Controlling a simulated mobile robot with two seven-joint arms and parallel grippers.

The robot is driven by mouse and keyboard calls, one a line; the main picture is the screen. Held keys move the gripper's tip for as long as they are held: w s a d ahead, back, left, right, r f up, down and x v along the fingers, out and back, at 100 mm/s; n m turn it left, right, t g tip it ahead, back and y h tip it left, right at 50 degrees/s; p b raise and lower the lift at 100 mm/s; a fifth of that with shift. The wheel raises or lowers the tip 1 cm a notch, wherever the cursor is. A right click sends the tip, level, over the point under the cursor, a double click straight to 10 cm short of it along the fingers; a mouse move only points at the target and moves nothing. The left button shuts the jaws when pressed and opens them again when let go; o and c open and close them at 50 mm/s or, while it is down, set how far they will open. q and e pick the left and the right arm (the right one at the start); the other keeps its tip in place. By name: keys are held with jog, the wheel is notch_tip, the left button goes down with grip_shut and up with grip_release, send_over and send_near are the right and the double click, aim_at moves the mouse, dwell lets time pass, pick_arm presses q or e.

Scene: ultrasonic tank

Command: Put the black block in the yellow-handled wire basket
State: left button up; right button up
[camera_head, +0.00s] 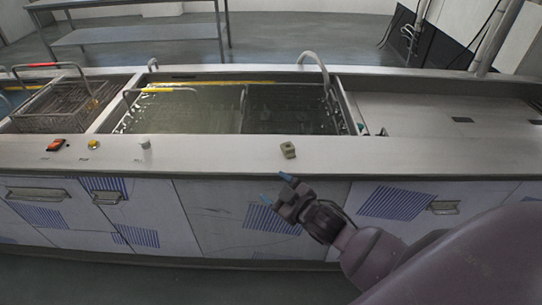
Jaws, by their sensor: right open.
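A small block (288,149), grey-brown rather than black in this light, lies on the front ledge of the metal tank unit. It is the only loose block I see. The yellow handle of a wire basket (170,90) stands up in the middle tank. Most of that basket is low in the tank and hard to make out. My right gripper (277,188) is open and empty, its blue fingertips in front of and below the ledge edge, short of the block and apart from it. My left gripper is not in view.
A red-handled wire basket (62,108) sits in the left bay. The front ledge carries a red switch (55,145), a yellow button (93,144) and a pale knob (144,142). A curved pipe (316,62) rises at the tank's back right. A flat metal cover (430,115) lies on the right.

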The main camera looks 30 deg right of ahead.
jog(key=w+a+r+n+g+y+b, duration=0.2)
jog(key=w+a+r+n+y, duration=0.2)
jog(key=w+r+n+y, duration=0.45)
jog(key=w+a+r+n+g+y+b, duration=0.25)
jog(key=a+r+n+y, duration=0.2)
jog(key=r+n, duration=0.65)
jog(key=n+g+h+b, duration=0.3)
jog(key=n+g+h, duration=0.6)
jog(key=h, duration=0.7)
send_near(288, 146)
jog(key=f, duration=0.1)
jog(key=f+m, duration=0.1)
jog(key=w+f, duration=0.1)
jog(key=f, duration=0.1)
jog(key=shift+m+g, duration=0.25)
jog(key=shift+g, duration=0.1)
jog(key=shift+w+f+b, duration=0.1)
jog(key=shift+f+b, duration=0.3)
jog(key=shift+f, duration=0.2)
jog(key=f, duration=0.3)
jog(key=f+b, duration=0.1)
jog(key=shift+w+d+f, duration=0.15)
jog(key=shift+w+f, duration=0.15)
jog(key=shift+w, duration=0.1)
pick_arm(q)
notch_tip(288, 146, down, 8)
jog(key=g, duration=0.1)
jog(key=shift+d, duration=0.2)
pick_arm(e)
jog(key=shift+r, duration=0.1)
